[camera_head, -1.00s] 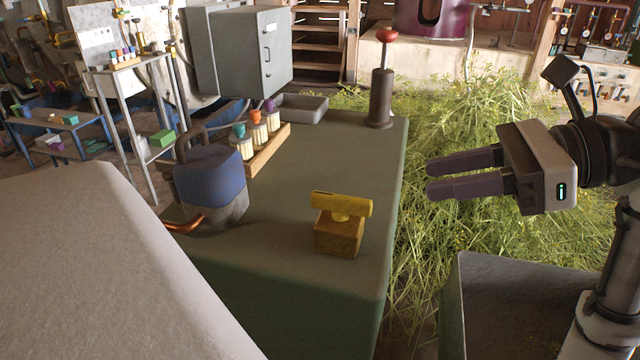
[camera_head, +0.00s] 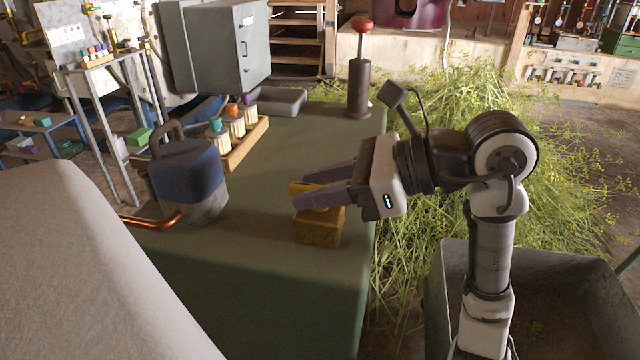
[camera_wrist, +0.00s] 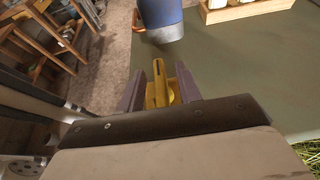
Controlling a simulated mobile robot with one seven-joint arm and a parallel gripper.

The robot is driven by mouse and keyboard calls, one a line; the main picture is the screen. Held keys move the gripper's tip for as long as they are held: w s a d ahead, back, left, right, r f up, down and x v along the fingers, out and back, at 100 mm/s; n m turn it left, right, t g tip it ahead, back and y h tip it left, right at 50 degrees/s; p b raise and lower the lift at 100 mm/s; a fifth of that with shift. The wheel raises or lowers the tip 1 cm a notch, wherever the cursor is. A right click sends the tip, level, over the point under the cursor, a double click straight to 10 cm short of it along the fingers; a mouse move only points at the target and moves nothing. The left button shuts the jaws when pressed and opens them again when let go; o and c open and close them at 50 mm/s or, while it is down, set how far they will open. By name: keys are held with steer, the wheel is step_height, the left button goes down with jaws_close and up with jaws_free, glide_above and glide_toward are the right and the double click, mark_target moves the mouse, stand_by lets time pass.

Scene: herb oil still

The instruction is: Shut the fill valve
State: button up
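The fill valve is a yellow lever handle (camera_head: 297,187) on a brown-yellow block (camera_head: 318,228), standing near the right edge of the green bench. My gripper (camera_head: 307,187) is open, with its two dark fingers at the height of the handle and partly hiding it in the head view. In the wrist view the yellow handle (camera_wrist: 158,92) lies between the two fingers (camera_wrist: 160,85), pointing along them. A gap shows on each side, though contact at the right finger is hard to judge. Part of the round yellow stem shows beside the handle near the right finger.
A blue and grey pot (camera_head: 188,180) with a copper spout stands left of the valve. A wooden rack (camera_head: 246,144) of small bottles and a red-knobbed post (camera_head: 360,85) stand farther back. Bench top (camera_head: 290,130) between them is clear. A grey bin (camera_head: 590,290) is at lower right.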

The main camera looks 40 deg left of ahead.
jaws_close()
